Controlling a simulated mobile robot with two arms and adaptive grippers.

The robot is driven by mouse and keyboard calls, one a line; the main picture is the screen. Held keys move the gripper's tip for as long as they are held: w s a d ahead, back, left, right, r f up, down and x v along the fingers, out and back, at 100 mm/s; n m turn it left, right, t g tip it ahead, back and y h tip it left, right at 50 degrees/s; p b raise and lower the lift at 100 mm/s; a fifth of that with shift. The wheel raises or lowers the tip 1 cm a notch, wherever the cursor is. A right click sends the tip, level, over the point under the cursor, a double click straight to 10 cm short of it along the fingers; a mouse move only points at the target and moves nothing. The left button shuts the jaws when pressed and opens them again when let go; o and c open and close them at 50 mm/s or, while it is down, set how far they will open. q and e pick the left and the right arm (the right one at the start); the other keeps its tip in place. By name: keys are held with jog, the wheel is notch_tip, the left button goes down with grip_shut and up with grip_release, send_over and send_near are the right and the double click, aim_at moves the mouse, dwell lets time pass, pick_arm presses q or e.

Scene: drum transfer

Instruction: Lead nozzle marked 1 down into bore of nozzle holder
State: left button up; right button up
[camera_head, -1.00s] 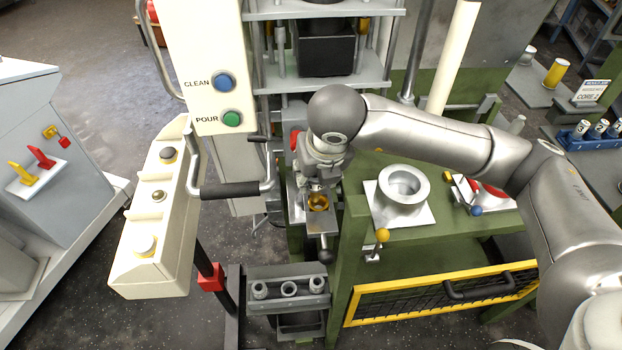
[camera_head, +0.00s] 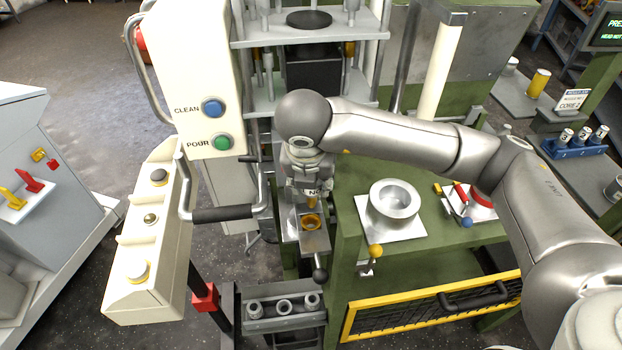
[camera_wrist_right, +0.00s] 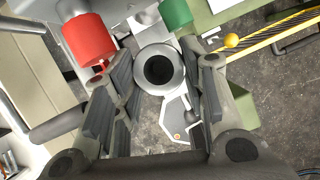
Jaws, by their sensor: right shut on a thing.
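My right gripper (camera_head: 307,180) points down above the nozzle holder. It is shut on the nozzle (camera_head: 313,193), a grey piece with a partly hidden "NO" label and a brass-coloured lower tip. The nozzle holder (camera_head: 318,243) is a grey block with a brass-ringed bore (camera_head: 311,222). The tip appears just behind and above the bore, apart from it; the exact height gap is hard to tell. In the right wrist view, a grey ring with a dark centre (camera_wrist_right: 158,70), apparently the nozzle end-on, sits between the fingers. My left gripper is not in view.
A cream control box (camera_head: 195,80) with a bar handle (camera_head: 222,214) stands left of my gripper. A grey funnel (camera_head: 395,200) on a white plate is to the right. A grey tray (camera_head: 262,325) holds several round pieces below. A black-knobbed lever (camera_head: 320,275) sticks out in front.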

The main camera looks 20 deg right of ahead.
aim_at(310, 206)
jog(key=shift+w+d+f, duration=0.1)
jog(key=shift+f, duration=0.35)
jog(key=x, duration=0.1)
jog(key=b+x, duration=0.1)
jog(key=x, duration=0.1)
jog(key=shift+a+f+b, duration=0.25)
jog(key=shift+f+b, duration=0.1)
jog(key=shift+f, duration=0.15)
jog(key=shift+s+a+f, duration=0.1)
jog(key=shift+s+f, duration=0.25)
jog(key=shift+f, duration=0.15)
jog(key=shift+w, duration=0.1)
jog(key=shift+b, duration=0.75)
jog(key=shift+f, duration=0.1)
jog(key=shift+b, duration=0.55)
dwell(0.3)
